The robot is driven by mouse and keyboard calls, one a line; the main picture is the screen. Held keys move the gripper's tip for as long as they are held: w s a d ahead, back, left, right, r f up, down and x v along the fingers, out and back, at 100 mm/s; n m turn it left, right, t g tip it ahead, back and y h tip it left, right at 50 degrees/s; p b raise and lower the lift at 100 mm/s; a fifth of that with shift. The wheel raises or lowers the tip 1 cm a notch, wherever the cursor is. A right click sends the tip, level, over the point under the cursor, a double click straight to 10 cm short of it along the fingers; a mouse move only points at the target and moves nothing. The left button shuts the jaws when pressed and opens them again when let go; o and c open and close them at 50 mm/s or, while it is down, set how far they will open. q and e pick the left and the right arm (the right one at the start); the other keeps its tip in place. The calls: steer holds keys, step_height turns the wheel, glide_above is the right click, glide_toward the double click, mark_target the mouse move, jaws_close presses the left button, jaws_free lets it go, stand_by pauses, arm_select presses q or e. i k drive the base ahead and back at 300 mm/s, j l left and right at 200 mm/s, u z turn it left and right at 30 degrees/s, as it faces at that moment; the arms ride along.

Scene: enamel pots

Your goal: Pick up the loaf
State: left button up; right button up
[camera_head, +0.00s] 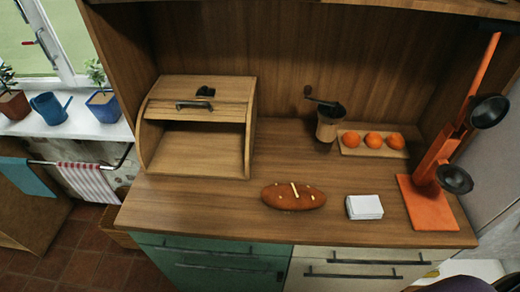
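The brown oval loaf (293,196) lies flat on the wooden counter (215,207), near its front edge, with pale marks on top. Nothing is touching it from above. Neither of my grippers shows in the head view.
An open, empty-looking wooden bread box (195,148) stands behind and left of the loaf. A white stack (364,207) lies right of it. Behind are a grinder (327,123) and a board (352,149) with three oranges (373,140). An orange stand (432,200) with black cups is at right.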

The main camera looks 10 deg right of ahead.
mark_target(285, 197)
steer(key=k+l, duration=0.1)
steer(key=l, duration=0.3)
steer(key=k+l, duration=0.15)
steer(key=l, duration=0.2)
steer(key=k+l, duration=0.1)
steer(key=l, duration=0.3)
steer(key=k+l, duration=0.15)
steer(key=l, duration=0.25)
